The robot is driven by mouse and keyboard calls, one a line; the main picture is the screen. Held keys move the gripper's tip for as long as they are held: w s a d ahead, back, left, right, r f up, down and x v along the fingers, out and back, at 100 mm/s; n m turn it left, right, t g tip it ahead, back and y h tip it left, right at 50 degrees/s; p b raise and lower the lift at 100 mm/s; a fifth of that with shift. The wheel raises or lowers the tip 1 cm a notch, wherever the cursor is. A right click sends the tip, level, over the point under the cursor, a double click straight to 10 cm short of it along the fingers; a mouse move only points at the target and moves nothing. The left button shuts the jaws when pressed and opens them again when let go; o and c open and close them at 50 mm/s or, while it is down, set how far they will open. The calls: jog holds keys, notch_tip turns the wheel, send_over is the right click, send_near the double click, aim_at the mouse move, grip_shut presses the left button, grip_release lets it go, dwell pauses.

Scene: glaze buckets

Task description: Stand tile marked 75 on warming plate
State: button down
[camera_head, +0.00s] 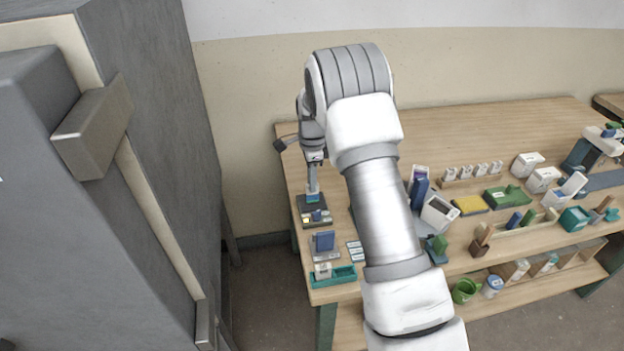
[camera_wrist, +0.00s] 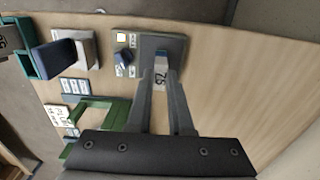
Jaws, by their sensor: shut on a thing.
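The tile is over the back part of the dark warming plate (camera_head: 304,207) at the table's left end. I cannot tell whether its lower edge touches the plate.
A blue tile (camera_head: 323,241) in a pale holder and a green tray (camera_head: 340,276) stand in front of the plate. A label card (camera_head: 355,251) lies beside them. Many boxes and blocks fill the table's right side. A tall grey cabinet (camera_head: 150,120) is at left.

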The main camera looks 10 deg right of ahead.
jog(key=shift+f, duration=0.25)
dwell(0.6)
jog(key=c, duration=0.7)
grip_release()
jog(key=shift+c, duration=0.2)
jog(key=shift+r+p, duration=2.1)
jog(key=shift+r, duration=1.4)
